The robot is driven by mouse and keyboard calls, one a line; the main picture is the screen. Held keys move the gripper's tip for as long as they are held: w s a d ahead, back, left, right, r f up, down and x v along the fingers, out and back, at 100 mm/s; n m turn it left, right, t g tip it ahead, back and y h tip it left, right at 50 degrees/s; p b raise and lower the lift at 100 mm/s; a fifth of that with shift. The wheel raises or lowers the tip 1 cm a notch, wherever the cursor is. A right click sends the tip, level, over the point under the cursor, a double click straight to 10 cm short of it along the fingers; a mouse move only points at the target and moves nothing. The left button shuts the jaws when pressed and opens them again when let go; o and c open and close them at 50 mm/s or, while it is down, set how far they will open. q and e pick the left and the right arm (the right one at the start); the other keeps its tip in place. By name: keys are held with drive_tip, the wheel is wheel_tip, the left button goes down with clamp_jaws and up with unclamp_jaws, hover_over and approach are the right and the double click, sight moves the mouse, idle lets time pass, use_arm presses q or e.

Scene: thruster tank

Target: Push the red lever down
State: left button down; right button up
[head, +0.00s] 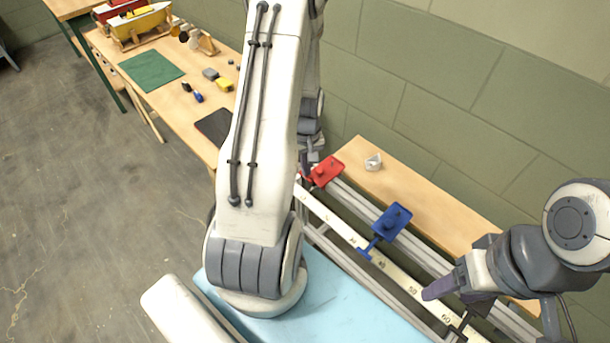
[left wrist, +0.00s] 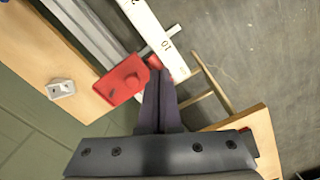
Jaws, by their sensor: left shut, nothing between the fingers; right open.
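The red lever (head: 326,171) is a red block with a small arm, mounted on the rail of a long metal track at its far left end. It also shows in the left wrist view (left wrist: 122,82), where its small red tip is right by my left gripper's (left wrist: 160,72) fingertips. My left gripper is shut and empty; I cannot tell whether it touches the lever. In the head view my left arm hides most of that gripper. My right gripper (head: 445,303) is open and empty over the right part of the track.
A blue lever (head: 392,219) stands further right on the same track, beside a white numbered scale (head: 343,229). A small metal piece (head: 373,162) lies on the wooden shelf (head: 420,200) along the wall. A wooden table (head: 150,98) with a green mat (head: 151,70) stands at left.

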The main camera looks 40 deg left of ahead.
use_arm(q)
drive_tip(key=shift+f, duration=0.25)
drive_tip(key=shift+s, duration=0.1)
drive_tip(key=shift+s+f, duration=0.1)
drive_tip(key=shift+s, duration=0.05)
idle(0.3)
wheel_tip(320, 180, up, 9)
drive_tip(key=p, duration=0.7)
idle(0.3)
